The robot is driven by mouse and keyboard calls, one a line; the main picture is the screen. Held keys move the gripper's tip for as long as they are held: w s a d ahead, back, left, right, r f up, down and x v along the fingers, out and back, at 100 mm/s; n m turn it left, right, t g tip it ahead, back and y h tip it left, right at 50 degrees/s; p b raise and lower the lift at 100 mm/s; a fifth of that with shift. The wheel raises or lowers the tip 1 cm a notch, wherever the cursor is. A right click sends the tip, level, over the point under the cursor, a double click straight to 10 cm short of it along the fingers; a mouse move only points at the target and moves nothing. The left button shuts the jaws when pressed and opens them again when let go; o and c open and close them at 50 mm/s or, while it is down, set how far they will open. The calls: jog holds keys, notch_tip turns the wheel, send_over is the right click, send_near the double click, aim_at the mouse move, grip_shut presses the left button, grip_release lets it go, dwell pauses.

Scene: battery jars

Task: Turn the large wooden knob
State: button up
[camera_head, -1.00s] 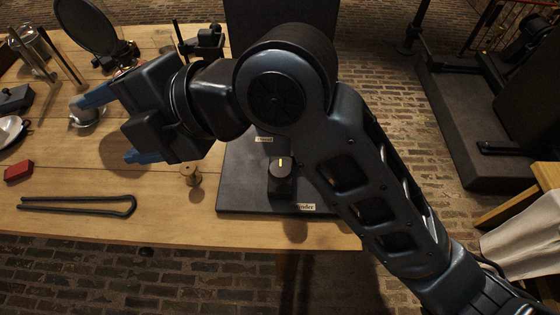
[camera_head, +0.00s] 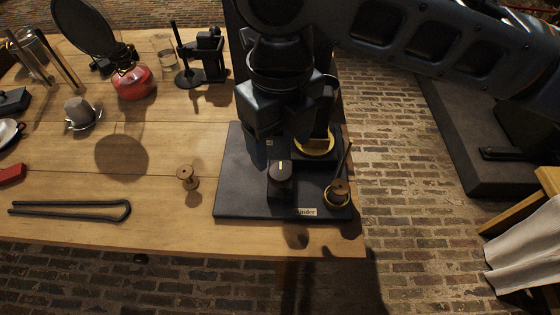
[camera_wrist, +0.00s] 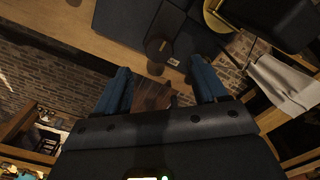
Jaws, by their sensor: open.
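A dark, round knob (camera_head: 282,171) with a pale pointer mark sits on a black block at the front of the black base plate (camera_head: 240,205). It looks dark brown; I cannot tell whether it is wood. My gripper (camera_head: 272,155) points down just behind and above this knob, and one blue finger shows at its left. In the wrist view the knob (camera_wrist: 159,47) shows ahead of the spread blue fingers of my gripper (camera_wrist: 160,66). Nothing is between the fingers, and no contact with the knob is clear. A smaller wooden spool-like piece (camera_head: 187,177) stands on the table left of the plate.
A brass-cupped grinder part with an upright rod (camera_head: 339,190) stands right of the knob, near the label (camera_head: 307,212). Black tongs (camera_head: 70,210) lie at front left. A red burner (camera_head: 133,83) and a stand (camera_head: 187,75) are farther back. The wooden table's front edge is close.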

aim_at(280, 171)
jog(key=shift+f, duration=3.1)
jog(key=c, duration=1.1)
jog(key=shift+o, duration=0.2)
jog(key=shift+m, duration=0.3)
